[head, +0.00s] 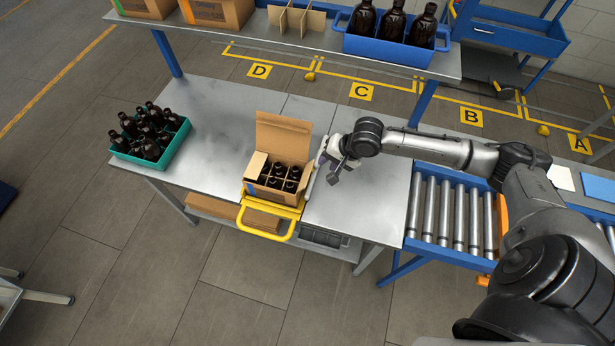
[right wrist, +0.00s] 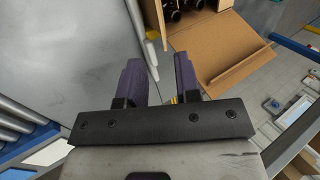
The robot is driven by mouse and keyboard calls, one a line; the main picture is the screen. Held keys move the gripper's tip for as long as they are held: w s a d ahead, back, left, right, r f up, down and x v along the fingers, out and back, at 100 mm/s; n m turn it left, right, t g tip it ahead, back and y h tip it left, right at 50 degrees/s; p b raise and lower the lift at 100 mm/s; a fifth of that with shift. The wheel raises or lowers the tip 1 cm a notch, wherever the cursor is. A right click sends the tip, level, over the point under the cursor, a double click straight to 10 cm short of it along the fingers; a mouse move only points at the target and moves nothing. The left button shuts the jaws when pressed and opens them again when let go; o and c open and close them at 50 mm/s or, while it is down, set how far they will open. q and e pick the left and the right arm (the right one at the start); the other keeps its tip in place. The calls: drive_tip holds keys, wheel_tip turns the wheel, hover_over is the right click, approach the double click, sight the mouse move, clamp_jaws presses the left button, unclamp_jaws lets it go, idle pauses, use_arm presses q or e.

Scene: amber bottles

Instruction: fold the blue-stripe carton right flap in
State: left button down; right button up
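The blue-stripe carton (head: 262,193) sits open on the table's front edge, with dark bottles (head: 280,176) in its compartments. Its tall back flap (head: 283,135) stands up; a large flap (right wrist: 215,45) also shows in the right wrist view. A narrow cardboard edge (right wrist: 161,22) near the fingers may be the right flap or right wall; I cannot tell which. My right gripper (head: 338,172) is just right of the carton. In the right wrist view its two dark fingers (right wrist: 160,78) are apart with nothing clearly between them. My left gripper is out of view.
A yellow frame with a handle (head: 268,224) is at the carton's front. A green crate of bottles (head: 122,149) stands at the left. A shelf (head: 235,33) with a blue bottle crate (head: 383,48) runs behind. Rollers (head: 457,214) lie right. The table between crate and carton is clear.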

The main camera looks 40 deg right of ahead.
sight(309, 174)
drive_tip(key=x, duration=1.3)
drive_tip(key=shift+c, duration=0.4)
clamp_jaws()
